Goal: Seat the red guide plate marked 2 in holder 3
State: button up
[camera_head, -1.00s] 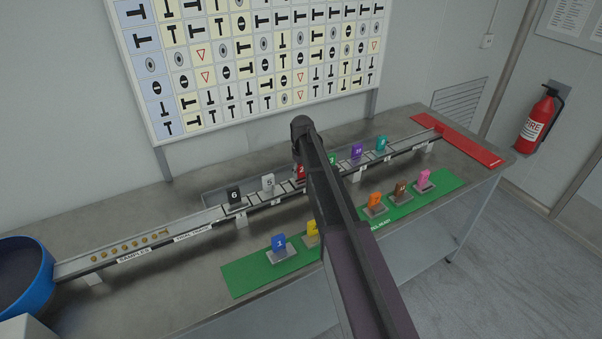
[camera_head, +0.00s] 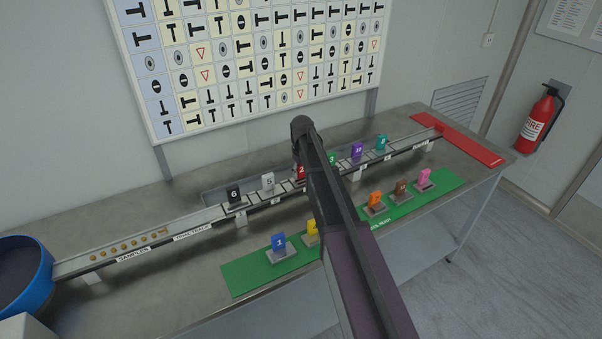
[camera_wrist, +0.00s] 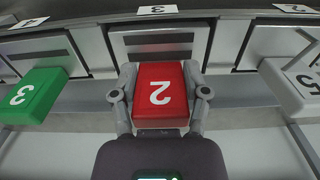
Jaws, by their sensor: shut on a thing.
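The red guide plate marked 2 (camera_wrist: 160,95) is between the fingers of my gripper (camera_wrist: 160,92) in the wrist view. My gripper is shut on it. The plate is at the slot behind the label 3 (camera_wrist: 158,10), in line with holder 3 (camera_wrist: 158,45); I cannot tell whether it is fully seated. In the head view a part of the red plate (camera_head: 300,171) shows at the track, left of my arm. My arm hides the rest of it and my gripper there.
The green plate 3 (camera_wrist: 33,95) and white plate 5 (camera_wrist: 292,88) stand on either side. Black plate 6 (camera_head: 234,195), purple (camera_head: 357,150) and teal (camera_head: 381,142) plates stand along the track. Several plates stand on the green mat (camera_head: 240,276) in front.

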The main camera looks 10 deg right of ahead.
dwell(0.3)
jog(key=o, duration=1.4)
jog(key=shift+r, duration=0.1)
jog(key=shift+r+p, duration=3.9)
jog(key=shift+p, duration=0.15)
jog(key=s+m, duration=0.1)
jog(key=s, duration=0.8)
jog(key=s+f+m+b, duration=0.1)
jog(key=s, duration=0.9)
jog(key=s+f+m+b, duration=0.1)
jog(key=s, duration=0.9)
jog(key=shift+a+f+m, duration=0.1)
jog(key=shift+a+m, duration=0.05)
jog(key=shift+m, duration=0.15)
